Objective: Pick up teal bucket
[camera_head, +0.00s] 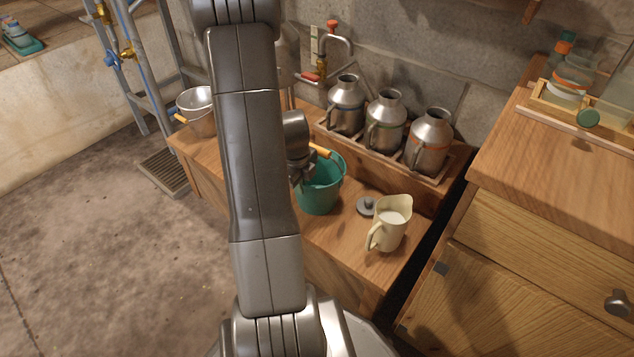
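The teal bucket (319,190) stands upright on the low wooden bench, near the middle of the view. An orange handle grip (320,150) shows at its far rim. My gripper (306,178) is at the bucket's left side, by its rim. My arm hides part of the bench left of the bucket. The fingers are small and partly hidden, so I cannot tell whether they are open or shut, or whether they touch the bucket.
A cream jug (389,225) and a grey lid (366,206) stand right of the bucket. Metal cans (385,123) stand in a row behind. A metal pail (196,108) is at left, a tap (336,45) at the back. A wooden cabinet (545,220) fills the right.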

